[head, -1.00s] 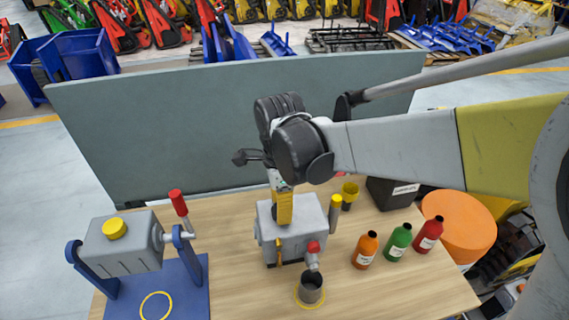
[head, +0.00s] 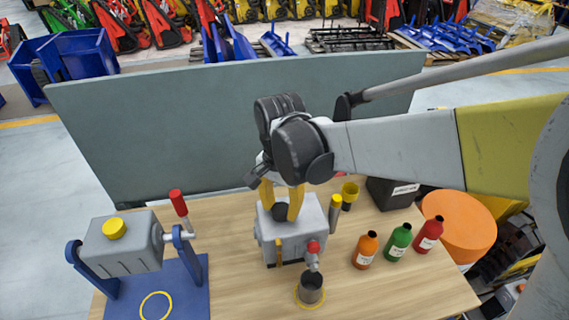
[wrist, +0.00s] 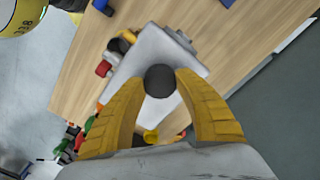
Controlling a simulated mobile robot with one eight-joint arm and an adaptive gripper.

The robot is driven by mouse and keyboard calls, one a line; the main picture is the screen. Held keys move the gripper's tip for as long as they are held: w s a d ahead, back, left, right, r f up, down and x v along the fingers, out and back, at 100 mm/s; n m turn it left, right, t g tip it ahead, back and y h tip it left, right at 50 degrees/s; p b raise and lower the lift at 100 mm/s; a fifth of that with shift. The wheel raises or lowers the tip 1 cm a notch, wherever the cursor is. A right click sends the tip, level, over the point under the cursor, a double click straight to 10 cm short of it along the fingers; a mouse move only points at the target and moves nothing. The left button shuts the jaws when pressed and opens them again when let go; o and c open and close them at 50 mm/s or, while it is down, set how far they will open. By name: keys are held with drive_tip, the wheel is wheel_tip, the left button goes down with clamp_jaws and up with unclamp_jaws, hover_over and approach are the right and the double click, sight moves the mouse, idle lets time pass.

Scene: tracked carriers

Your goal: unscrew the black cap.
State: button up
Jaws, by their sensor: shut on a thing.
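The black cap (head: 280,212) is a dark round knob on top of the grey box (head: 300,240) in the middle of the wooden table. In the wrist view the cap (wrist: 160,81) stands out against the pale top of the box. My gripper (head: 282,208) comes down from above, with one yellow finger on each side of the cap. In the wrist view the gripper (wrist: 161,84) is shut on the cap's sides. The cap appears to be on the box's top face; its lower edge and any thread are hidden.
Orange, green and red bottles (head: 398,242) stand to the right. A grey tank (head: 122,245) with a yellow cap sits left on a blue stand. A grey panel (head: 180,130) rises behind.

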drive_tip(key=n, duration=0.9)
drive_tip(key=shift+n, duration=0.4)
drive_tip(key=shift+r+n, duration=0.15)
drive_tip(key=shift+n, duration=0.95)
drive_tip(key=shift+c, duration=0.5)
drive_tip(key=shift+r, duration=0.15)
drive_tip(key=shift+r+p, duration=1.2)
drive_tip(key=shift+r, duration=0.1)
